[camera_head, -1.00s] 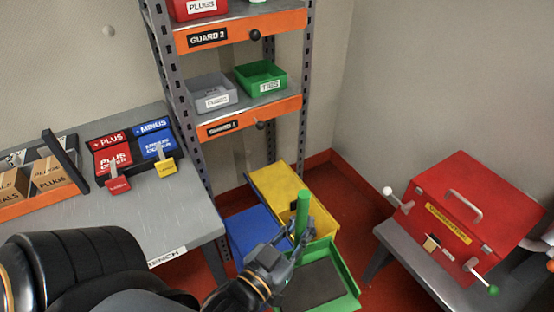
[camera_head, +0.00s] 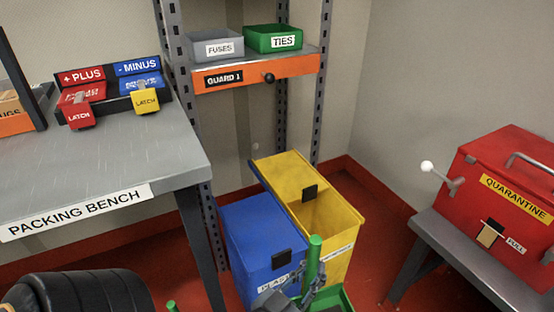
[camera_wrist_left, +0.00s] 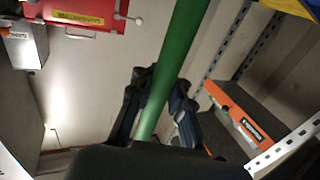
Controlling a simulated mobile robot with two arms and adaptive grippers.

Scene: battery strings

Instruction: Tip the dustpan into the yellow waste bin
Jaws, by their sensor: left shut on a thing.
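The green dustpan (camera_head: 346,299) shows only partly at the bottom edge of the head view, with its green handle (camera_head: 314,262) pointing up. My left gripper (camera_head: 298,292) is shut on the handle. In the left wrist view the handle (camera_wrist_left: 172,70) runs between the fingers of my left gripper (camera_wrist_left: 157,106). The yellow waste bin (camera_head: 340,262) stands just behind the dustpan, with an open top and a black tab. The handle overlaps its front in the picture. The pan's inside is cut off, so its contents cannot be seen. My right gripper is not in view.
A blue bin (camera_head: 250,232) stands against the yellow bin's left side. The packing bench (camera_head: 120,170) is at left and a shelf rack (camera_head: 284,71) behind. A red quarantine box (camera_head: 500,205) sits on a grey stand (camera_head: 455,245) at right. Red floor lies between.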

